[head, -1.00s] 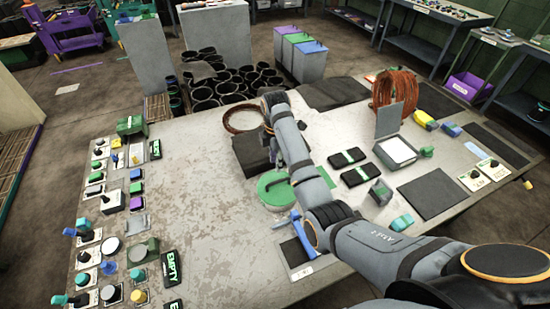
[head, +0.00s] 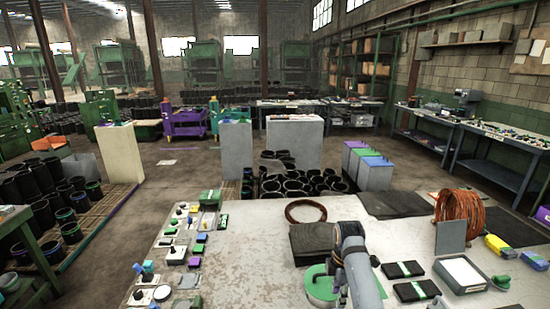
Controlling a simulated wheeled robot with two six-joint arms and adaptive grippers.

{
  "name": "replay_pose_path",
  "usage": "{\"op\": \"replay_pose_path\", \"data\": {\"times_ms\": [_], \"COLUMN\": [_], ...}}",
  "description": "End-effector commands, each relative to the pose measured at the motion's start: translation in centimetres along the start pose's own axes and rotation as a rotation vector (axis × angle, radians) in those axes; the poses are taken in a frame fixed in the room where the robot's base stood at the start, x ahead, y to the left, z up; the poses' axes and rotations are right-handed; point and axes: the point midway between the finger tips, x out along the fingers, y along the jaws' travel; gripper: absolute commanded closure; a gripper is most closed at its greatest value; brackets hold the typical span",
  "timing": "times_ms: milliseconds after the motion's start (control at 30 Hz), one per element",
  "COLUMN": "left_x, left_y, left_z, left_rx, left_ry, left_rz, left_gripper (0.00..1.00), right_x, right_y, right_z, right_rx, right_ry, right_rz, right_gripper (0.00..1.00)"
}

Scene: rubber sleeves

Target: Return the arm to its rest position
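My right arm's grey links rise from the bottom edge of the head view, right of centre, over the worktable (head: 250,255). The arm bends at a dark joint near the table's far half. My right gripper (head: 340,283) is low beside a round green lid-like disc (head: 318,289). The arm largely hides its fingers, so I cannot tell whether they are open or shut, or touching the disc. My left gripper is out of view.
Behind the arm lie a dark block (head: 312,243) and a copper-coloured ring (head: 305,211). Small parts line the left side. The table's middle-left is clear.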

Motion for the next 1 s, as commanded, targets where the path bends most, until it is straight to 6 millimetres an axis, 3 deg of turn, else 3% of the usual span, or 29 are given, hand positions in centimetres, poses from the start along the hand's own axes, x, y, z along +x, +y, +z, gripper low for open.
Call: {"op": "replay_pose_path", "data": {"times_ms": [100,200,367,600,800,1000], "left_x": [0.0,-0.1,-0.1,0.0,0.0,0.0], "left_y": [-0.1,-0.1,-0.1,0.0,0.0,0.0], "left_z": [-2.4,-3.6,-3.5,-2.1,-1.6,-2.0], "left_rx": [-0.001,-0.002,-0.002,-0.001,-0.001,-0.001], "left_ry": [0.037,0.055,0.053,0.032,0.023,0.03], "left_rz": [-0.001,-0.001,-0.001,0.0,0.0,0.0], "left_gripper": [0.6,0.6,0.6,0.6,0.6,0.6], "right_x": [1.4,2.6,4.7,7.5,7.9,6.8], "right_y": [-1.2,-2.3,-4.8,-11.0,-16.9,-21.4], "right_z": [0.7,1.2,2.3,4.1,5.0,5.2], "right_rx": [0.089,0.177,0.356,0.717,1.025,1.254], "right_ry": [-0.003,-0.005,-0.007,0.002,0.04,0.097], "right_rz": [0.015,0.033,0.069,0.153,0.233,0.289], "right_gripper": [0.66,0.66,0.66,0.66,0.66,0.66]}}
